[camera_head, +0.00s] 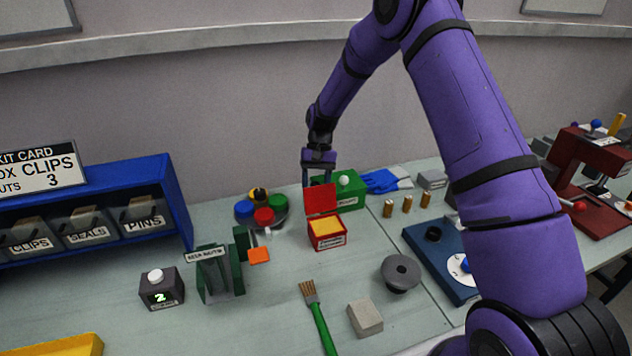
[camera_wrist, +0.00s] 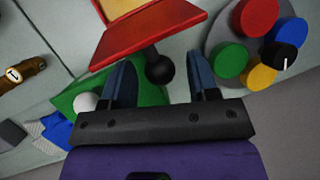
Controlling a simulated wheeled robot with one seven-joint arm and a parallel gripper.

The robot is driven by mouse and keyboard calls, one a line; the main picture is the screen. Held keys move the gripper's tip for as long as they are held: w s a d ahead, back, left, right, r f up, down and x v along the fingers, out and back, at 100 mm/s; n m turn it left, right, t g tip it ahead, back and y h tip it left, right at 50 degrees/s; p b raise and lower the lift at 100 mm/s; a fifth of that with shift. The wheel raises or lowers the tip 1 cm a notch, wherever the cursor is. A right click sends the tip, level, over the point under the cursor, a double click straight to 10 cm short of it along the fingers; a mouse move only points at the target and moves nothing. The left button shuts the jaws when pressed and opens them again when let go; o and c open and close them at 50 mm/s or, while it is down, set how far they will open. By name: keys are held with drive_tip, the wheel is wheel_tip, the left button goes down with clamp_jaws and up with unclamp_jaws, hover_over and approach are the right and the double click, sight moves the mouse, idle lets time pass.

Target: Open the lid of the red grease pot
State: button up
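The red grease pot (camera_head: 328,242) stands on the bench near the middle of the head view, with yellow grease showing inside. Its red lid (camera_head: 320,199) stands up at the pot's back edge, open. In the wrist view the lid (camera_wrist: 150,28) is at the top, with a round black knob (camera_wrist: 159,68) on its outer face. My gripper (camera_head: 317,181) is just behind and above the lid. In the wrist view my gripper (camera_wrist: 161,72) has its two blue fingers wide apart, with the knob between them and gaps on both sides. It holds nothing.
A green box (camera_head: 347,190) with a white knob stands close behind the pot. A round stand with coloured knobs (camera_head: 263,212) is to its left. Brass cylinders (camera_head: 407,204) and a blue tray (camera_head: 425,250) are to its right. A green-handled brush (camera_head: 318,318) lies in front.

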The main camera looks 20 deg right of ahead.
clamp_jaws()
drive_tip(key=shift+s+r+t, duration=0.3)
drive_tip(key=shift+s+t, duration=0.2)
drive_tip(key=shift+t, duration=0.15)
drive_tip(key=shift+s+r+t, duration=0.25)
drive_tip(key=shift+s+t, duration=0.2)
drive_tip(key=shift+t, duration=0.2)
drive_tip(key=shift+o, duration=0.7)
unclamp_jaws()
drive_tip(key=v, duration=1)
drive_tip(key=shift+r, duration=0.4)
